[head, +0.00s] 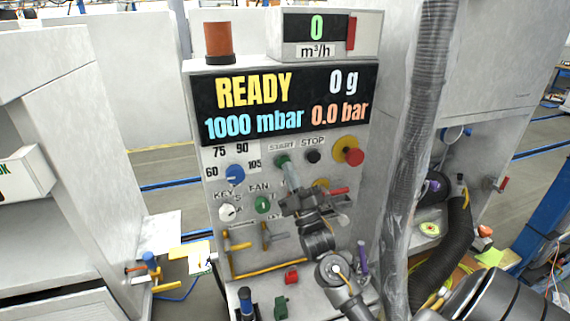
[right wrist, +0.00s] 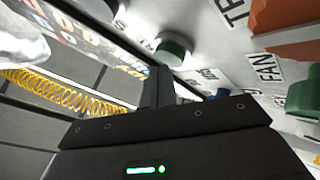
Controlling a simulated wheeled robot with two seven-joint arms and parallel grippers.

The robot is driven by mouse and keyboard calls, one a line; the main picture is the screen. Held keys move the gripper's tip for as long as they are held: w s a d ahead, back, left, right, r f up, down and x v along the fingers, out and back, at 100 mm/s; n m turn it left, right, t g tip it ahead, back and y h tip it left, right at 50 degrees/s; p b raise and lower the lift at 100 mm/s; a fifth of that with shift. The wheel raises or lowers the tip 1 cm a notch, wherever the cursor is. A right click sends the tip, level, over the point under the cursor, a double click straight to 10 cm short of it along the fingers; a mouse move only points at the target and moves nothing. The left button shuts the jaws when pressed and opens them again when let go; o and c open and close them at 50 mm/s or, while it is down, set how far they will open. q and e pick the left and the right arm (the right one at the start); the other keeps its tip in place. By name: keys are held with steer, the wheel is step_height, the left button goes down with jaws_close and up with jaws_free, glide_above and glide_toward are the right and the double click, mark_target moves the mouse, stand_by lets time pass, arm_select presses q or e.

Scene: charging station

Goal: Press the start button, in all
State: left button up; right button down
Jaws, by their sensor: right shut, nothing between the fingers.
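The green start button (head: 282,160) sits under the START label on the panel, left of the black stop button (head: 313,156). My right gripper (head: 290,176) is shut and empty, its fingertips pointing up at the start button from just below. In the right wrist view the green start button (right wrist: 174,50) shows right beyond the shut fingertips (right wrist: 160,78). I cannot tell whether they touch it. The display (head: 290,103) reads READY, 0 g, 1000 mbar and 0.0 bar. My left gripper is not in view.
A red knob on a yellow base (head: 350,152) is right of the stop button. A blue dial (head: 235,174), a white key switch (head: 228,212) and a green fan knob (head: 263,204) lie left of my gripper. A grey hose (head: 418,120) hangs to the right.

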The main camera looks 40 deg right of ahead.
steer(key=shift+w+d, duration=0.2)
steer(key=shift+w, duration=0.25)
stand_by(0.5)
steer(key=shift+s+a, duration=0.1)
steer(key=shift+s, duration=0.05)
steer(key=shift+s+a, duration=0.2)
steer(key=shift+s, duration=0.5)
steer(key=shift+s+a+p, duration=0.3)
steer(key=shift+s, duration=0.5)
steer(key=shift+s+a+p, duration=0.25)
steer(key=shift+s+p, duration=0.05)
steer(key=shift+s, duration=0.45)
steer(key=shift+s+a+p, duration=0.3)
steer(key=shift+s, duration=0.5)
